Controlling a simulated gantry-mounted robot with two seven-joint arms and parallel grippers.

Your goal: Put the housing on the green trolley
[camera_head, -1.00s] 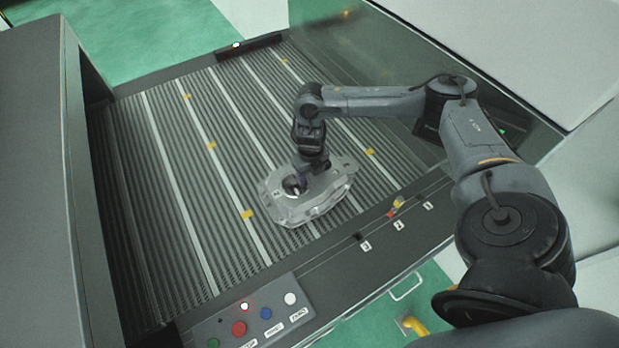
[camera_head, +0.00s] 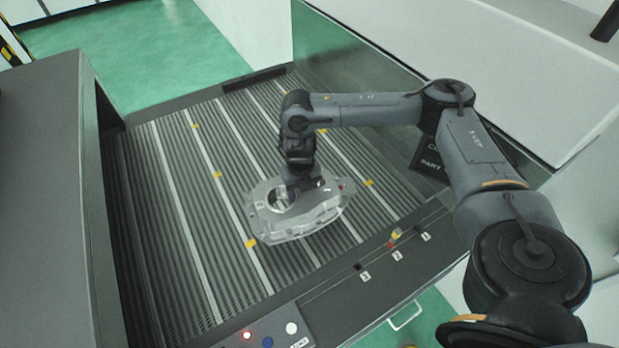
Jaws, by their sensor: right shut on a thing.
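The housing (camera_head: 300,222) is a silvery aluminium casting with a round opening, in the middle of the head view. It is over the ribbed grey conveyor bed; I cannot tell whether it touches the bed or hangs just above it. My right gripper (camera_head: 296,192) is shut on the housing from above, and its fingertips are mostly hidden against the casting. My left gripper is not in view. No green trolley can be made out in this view.
The ribbed bed (camera_head: 190,215) has light strips and yellow marks. A tall grey cabinet (camera_head: 45,200) stands at left. A glassy green panel (camera_head: 345,60) borders the back right. A control panel with buttons (camera_head: 268,335) and a front rail with numbered tags (camera_head: 397,255) lie in front.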

